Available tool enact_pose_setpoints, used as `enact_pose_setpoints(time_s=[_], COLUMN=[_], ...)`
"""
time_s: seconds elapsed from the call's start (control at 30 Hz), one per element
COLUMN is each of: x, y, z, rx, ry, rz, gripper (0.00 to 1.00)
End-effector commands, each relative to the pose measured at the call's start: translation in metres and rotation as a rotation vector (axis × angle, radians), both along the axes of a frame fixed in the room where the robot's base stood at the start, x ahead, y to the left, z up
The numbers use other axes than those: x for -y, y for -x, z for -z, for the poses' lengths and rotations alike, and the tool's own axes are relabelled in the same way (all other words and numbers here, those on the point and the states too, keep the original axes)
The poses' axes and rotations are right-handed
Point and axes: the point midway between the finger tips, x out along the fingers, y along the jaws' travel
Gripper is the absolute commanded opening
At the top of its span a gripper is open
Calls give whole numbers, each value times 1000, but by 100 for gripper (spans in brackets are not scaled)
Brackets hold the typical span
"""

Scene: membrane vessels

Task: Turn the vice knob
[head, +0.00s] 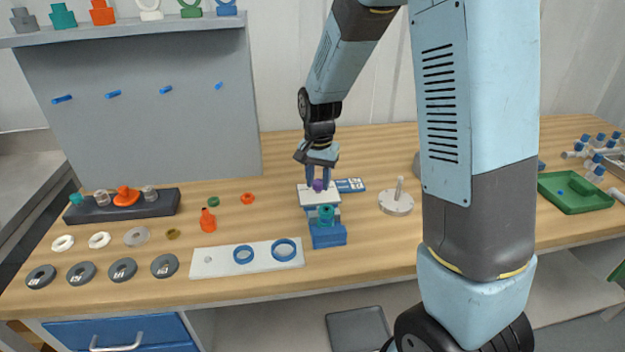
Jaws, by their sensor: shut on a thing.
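The vice (328,236) stands on the workbench near the middle of the head view. It has a blue body with a teal round part (326,214) at its front and a white plate (308,199) at its top. A small purple knob (318,185) shows at the white plate. My gripper (318,181) points down over the vice from behind. Its two blue fingers are on either side of the purple knob and shut on it. The exact finger contact is too small to make out.
A white plate with blue rings (215,265) lies left of the vice. A grey disc with an upright pin (396,203) stands to the right. A blue and white card (350,185) lies just behind. Grey discs (122,270) and a green tray (575,196) are farther out.

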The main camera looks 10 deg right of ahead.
Motion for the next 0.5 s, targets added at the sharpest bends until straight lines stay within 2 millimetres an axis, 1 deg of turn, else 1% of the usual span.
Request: enact_pose_setpoints(time_s=[0.03,0.27,0.3,0.5], x=[0,0,0,-1], y=[3,3,3,2], z=[2,2,2,1], rx=[-10,-10,-10,-6], ry=[2,2,2,0], rz=[0,-1,-1,-2], gripper=[5,5,39,58])
